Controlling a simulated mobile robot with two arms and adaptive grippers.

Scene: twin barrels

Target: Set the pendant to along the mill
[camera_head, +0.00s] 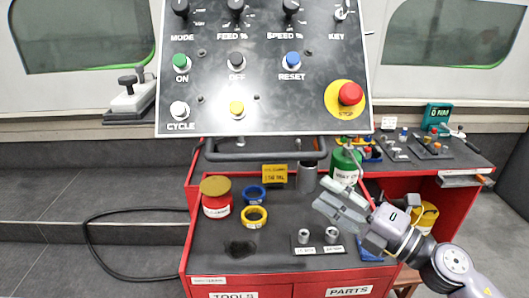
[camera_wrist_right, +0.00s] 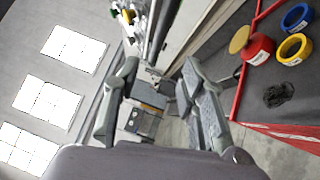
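The mill is not clearly identifiable. My left gripper is out of view.
A red cart with a dark top (camera_head: 215,262) stands below, holding a red jar (camera_head: 216,204), a blue ring (camera_head: 254,194), a yellow ring (camera_head: 254,216) and small metal parts. A green bottle (camera_head: 345,165) stands close behind my gripper. A black cable (camera_head: 100,270) lies left.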

